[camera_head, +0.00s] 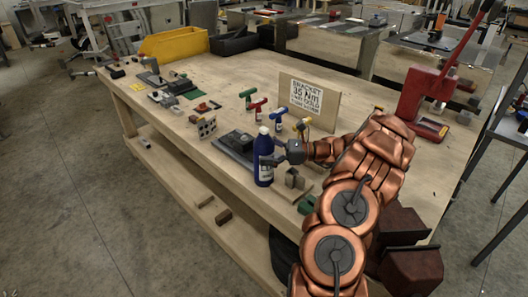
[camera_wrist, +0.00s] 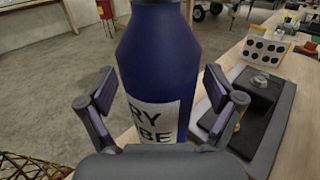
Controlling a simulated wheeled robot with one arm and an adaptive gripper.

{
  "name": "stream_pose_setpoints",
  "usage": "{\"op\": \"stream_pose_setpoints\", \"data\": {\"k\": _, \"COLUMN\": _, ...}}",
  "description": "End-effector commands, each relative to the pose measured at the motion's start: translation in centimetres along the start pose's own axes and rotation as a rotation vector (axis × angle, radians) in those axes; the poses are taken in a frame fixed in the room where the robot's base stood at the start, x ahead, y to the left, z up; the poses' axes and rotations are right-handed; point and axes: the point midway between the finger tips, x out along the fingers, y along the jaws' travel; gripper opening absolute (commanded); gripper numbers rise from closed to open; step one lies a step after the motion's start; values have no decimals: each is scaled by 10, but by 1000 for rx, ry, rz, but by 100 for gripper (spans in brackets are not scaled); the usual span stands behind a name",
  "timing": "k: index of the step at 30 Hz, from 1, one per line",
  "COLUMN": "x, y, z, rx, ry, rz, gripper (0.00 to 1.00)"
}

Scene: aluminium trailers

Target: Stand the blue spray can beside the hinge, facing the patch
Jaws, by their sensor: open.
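The blue spray can (camera_head: 264,160), tall with a white cap, appears to stand upright near the bench's front edge. In the wrist view the can (camera_wrist: 160,65) fills the middle, its white label partly legible and its top cut off. My gripper (camera_head: 281,155) is at its right side in the head view. In the wrist view my gripper's two fingers (camera_wrist: 160,90) are open on either side of the can, with a narrow gap at each. I cannot make out for certain which thing is the hinge or the patch.
A dark tray with a black block (camera_head: 238,141) lies just left of the can. A red press (camera_head: 425,95) stands at right. The bench's left-middle has bare wood.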

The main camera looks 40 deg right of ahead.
Motion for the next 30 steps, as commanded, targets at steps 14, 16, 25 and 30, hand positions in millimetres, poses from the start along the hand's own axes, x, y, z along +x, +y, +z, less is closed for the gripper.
{"op": "stream_pose_setpoints", "data": {"k": 14, "x": -67, "y": -1, "z": 0, "rx": -3, "ry": 2, "rz": -4, "gripper": 92}}
{"op": "stream_pose_setpoints", "data": {"k": 16, "x": -79, "y": -1, "z": 0, "rx": -2, "ry": -1, "rz": -3, "gripper": 92}}
{"op": "stream_pose_setpoints", "data": {"k": 25, "x": -114, "y": 0, "z": 1, "rx": 0, "ry": 0, "rz": 0, "gripper": 92}}
{"op": "stream_pose_setpoints", "data": {"k": 30, "x": -120, "y": 0, "z": 1, "rx": 1, "ry": 1, "rz": -1, "gripper": 92}}
